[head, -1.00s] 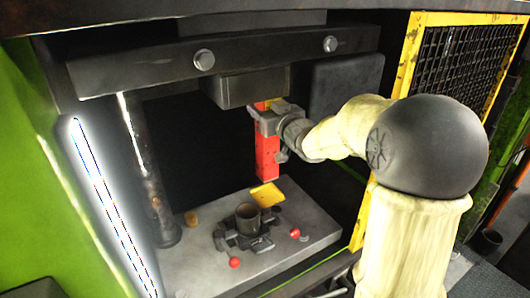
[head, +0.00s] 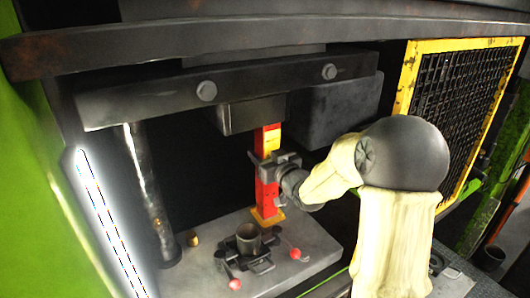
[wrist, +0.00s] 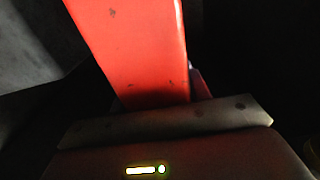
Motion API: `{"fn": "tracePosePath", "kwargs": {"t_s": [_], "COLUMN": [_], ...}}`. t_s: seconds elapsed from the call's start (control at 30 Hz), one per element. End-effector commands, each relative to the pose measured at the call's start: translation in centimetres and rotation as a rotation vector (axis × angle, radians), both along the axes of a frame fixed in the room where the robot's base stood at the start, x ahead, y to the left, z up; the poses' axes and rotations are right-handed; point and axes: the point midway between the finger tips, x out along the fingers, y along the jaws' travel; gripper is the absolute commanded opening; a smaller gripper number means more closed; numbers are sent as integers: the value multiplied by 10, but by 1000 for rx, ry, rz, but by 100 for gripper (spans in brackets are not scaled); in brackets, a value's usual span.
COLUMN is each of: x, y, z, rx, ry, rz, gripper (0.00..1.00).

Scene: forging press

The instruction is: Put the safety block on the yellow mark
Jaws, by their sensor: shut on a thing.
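The safety block (head: 267,191) is a tall red bar with a yellow patch near its top. It stands upright in the head view. My gripper (head: 268,168) is shut around its middle from the right. The block's lower end is over the yellow mark (head: 279,215) on the press bed and covers most of it. Whether it touches the mark or hovers slightly is hard to tell. In the wrist view the red block (wrist: 140,50) rises from behind the gripper body (wrist: 165,135); the fingertips are hidden there.
The upper die (head: 240,117) hangs close to the block's top. A dark cylindrical holder (head: 248,240) with red-knobbed handles (head: 295,253) sits in front of the mark on the grey bed (head: 190,275). A steel column (head: 148,190) stands left, a yellow-framed mesh guard (head: 404,80) right.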

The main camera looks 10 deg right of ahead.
Motion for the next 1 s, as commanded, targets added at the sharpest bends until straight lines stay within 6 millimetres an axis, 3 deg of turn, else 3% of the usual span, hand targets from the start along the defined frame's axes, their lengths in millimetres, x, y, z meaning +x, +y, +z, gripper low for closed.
{"fn": "tracePosePath", "kwargs": {"t_s": [0.33,0.37,0.47,0.83,1.0], "x": [0,0,0,0,-14], "y": [-3,-3,-3,-3,-8], "z": [1,-2,-1,1,-1], "rx": [0,0,0,-1,-2], "ry": [-9,-2,-2,-1,-3], "rz": [-5,-5,-5,-5,-6], "gripper": [0,49,69,69,69]}}
